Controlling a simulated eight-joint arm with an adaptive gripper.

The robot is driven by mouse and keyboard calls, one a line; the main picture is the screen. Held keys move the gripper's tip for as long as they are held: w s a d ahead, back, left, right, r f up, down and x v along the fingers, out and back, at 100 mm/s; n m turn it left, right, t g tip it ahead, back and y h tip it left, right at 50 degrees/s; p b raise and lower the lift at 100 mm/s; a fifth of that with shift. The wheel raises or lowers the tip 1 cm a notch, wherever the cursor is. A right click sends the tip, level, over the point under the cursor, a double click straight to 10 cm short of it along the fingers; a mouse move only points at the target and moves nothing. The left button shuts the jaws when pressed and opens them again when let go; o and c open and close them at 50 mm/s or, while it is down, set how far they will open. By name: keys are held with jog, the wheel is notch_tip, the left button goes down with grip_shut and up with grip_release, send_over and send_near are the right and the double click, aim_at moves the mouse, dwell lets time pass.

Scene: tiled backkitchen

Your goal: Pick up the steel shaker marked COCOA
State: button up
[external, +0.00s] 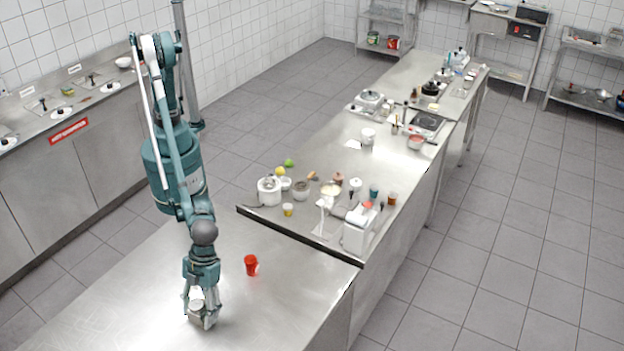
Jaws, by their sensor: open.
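My gripper (203,318) points down low over the near steel table, at the lower left of the external view. It is open. A small pale, metallic-looking round thing (197,305) shows at the fingers; it may be the steel shaker, but no COCOA marking can be read at this size. I cannot tell whether it stands between the fingers or just in front of them, or whether they touch it. A red cup-like container (251,265) stands on the same table, to the right of and behind my gripper, apart from it.
The near steel table (150,290) is otherwise bare around my gripper. Beyond it a second steel counter (300,150) carries a white pot (269,191), a white machine (358,230), jars and small food items. A counter with dishes runs along the left wall.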

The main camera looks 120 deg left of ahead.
aim_at(192, 309)
jog(key=c, duration=1)
jog(key=shift+r, duration=0.1)
jog(key=shift+c, duration=0.2)
jog(key=shift+r, duration=4.95)
